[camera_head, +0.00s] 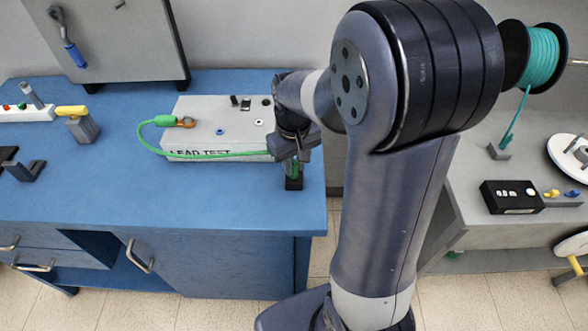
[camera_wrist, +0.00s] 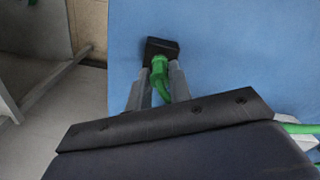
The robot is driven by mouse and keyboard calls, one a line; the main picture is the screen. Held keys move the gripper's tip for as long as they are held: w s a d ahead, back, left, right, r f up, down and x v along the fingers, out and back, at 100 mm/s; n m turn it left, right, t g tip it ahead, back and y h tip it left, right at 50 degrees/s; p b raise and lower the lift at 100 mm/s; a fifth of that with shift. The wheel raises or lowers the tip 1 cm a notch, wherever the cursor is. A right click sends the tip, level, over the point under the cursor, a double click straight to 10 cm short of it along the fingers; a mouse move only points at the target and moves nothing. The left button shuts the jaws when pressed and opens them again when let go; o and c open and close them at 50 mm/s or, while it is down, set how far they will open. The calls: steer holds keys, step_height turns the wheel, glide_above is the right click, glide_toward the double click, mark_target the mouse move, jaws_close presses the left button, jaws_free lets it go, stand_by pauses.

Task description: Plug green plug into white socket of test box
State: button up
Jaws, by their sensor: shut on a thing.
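The green plug (camera_head: 294,171) is upright between the fingers of my gripper (camera_head: 293,160), at the right end of the blue bench. The wrist view shows my gripper (camera_wrist: 160,82) shut on the green plug (camera_wrist: 159,66). The plug is at a black holder (camera_head: 293,184), also in the wrist view (camera_wrist: 162,46); I cannot tell if it still sits in it. A green lead (camera_head: 205,155) runs from the plug along the front of the pale test box (camera_head: 205,109) to its left side. The white socket (camera_head: 259,122) is on the box top, left of my gripper.
A blue socket (camera_head: 220,131) and black fittings share the box top. A yellow-topped grey block (camera_head: 78,124) stands left on the bench. A grey panel (camera_head: 118,40) stands behind. A side table at right holds a teal spool (camera_head: 541,58) and a black box (camera_head: 511,197).

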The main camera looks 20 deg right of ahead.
steer(key=shift+c, duration=0.7)
steer(key=o, duration=0.3)
jaws_close()
steer(key=shift+r+p, duration=1.15)
steer(key=shift+r, duration=0.2)
steer(key=shift+r+p, duration=1.5)
steer(key=shift+r, duration=0.3)
steer(key=shift+f, duration=0.15)
